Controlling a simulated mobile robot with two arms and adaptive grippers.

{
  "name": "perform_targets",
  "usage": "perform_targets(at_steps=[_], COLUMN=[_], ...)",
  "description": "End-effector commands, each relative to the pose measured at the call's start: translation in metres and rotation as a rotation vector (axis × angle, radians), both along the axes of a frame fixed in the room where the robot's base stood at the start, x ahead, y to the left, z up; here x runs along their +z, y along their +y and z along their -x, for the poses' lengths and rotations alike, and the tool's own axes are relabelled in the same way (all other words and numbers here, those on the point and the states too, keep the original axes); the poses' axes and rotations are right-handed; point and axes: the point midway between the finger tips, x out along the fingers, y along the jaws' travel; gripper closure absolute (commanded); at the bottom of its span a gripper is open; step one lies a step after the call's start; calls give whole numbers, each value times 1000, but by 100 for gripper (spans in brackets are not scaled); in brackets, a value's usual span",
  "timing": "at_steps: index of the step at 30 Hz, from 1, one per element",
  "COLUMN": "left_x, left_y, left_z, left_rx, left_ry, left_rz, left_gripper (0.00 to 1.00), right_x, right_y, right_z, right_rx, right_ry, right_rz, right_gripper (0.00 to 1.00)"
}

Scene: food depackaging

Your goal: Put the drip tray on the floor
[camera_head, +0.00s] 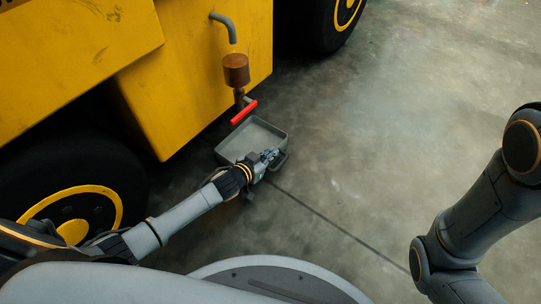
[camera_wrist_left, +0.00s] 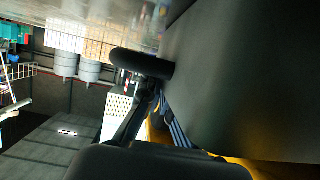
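The drip tray (camera_head: 268,130) is a shallow grey rectangular pan in the head view, below the red-handled valve beside the yellow machine. Whether it touches the floor or hangs just above it I cannot tell. My left gripper (camera_head: 270,156) is at the tray's near right corner, on its dark handle (camera_head: 280,161). In the left wrist view, the tray's dark grey wall (camera_wrist_left: 245,70) fills the right side, with the rounded handle (camera_wrist_left: 140,64) at the fingers. The gripper looks shut on the handle, with the fingertips partly hidden. My right gripper is outside both views.
The yellow machine (camera_head: 200,80) stands at upper left with large black wheels (camera_head: 90,170). A brown cylinder (camera_head: 236,70) and a red valve lever (camera_head: 244,112) are over the tray's far side. The concrete floor (camera_head: 400,110) to the right is clear.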

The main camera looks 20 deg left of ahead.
Motion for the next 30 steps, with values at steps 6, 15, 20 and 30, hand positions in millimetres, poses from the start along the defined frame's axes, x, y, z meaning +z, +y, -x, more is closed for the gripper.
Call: perform_targets(at_steps=[6, 15, 20, 30], left_x=[-2, -2, 3, 32], left_y=[0, 0, 1, 20], left_z=[0, 0, 4, 59], left_rx=[0, 0, 0, 0], left_ry=[0, 0, 2, 4], left_rz=[0, -1, -1, -1], left_gripper=[84, 72, 72, 72], right_x=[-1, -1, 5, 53], right_y=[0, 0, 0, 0], right_z=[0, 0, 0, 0], right_rx=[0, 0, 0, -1], right_ry=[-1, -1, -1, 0], right_rz=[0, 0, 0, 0], right_gripper=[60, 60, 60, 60])
